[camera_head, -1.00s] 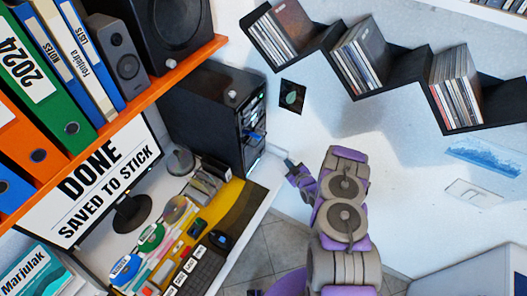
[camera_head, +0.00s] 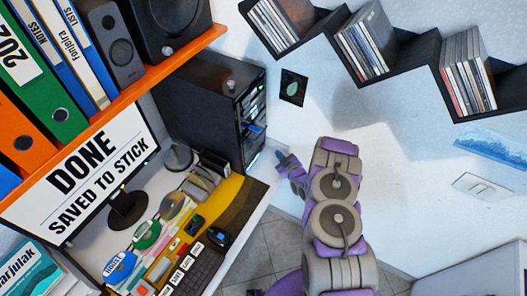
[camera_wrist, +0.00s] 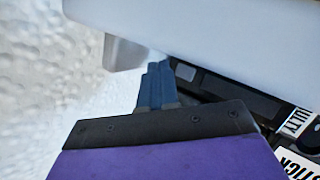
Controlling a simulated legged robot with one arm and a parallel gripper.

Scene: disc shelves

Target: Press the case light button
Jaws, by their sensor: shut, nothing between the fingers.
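The black computer case (camera_head: 208,110) stands on the white desk, below the orange shelf. Its narrow front panel (camera_head: 252,115) faces right and has small lit spots and a blue item in it. I cannot make out which spot is the light button. My gripper (camera_head: 281,157) is just right of the lower end of that panel in the head view; I see no clear contact. In the wrist view its two blue-grey fingers (camera_wrist: 156,83) are together and empty. Their tips are close to a dark, slotted surface (camera_wrist: 205,85) beneath a white slab.
The monitor (camera_head: 100,165) reads "DONE SAVED TO STICK". The keyboard (camera_head: 200,270) and several small items cover the desk. The white desk edge (camera_head: 262,200) lies below my gripper. Black zigzag disc shelves (camera_head: 400,65) hang on the wall at upper right.

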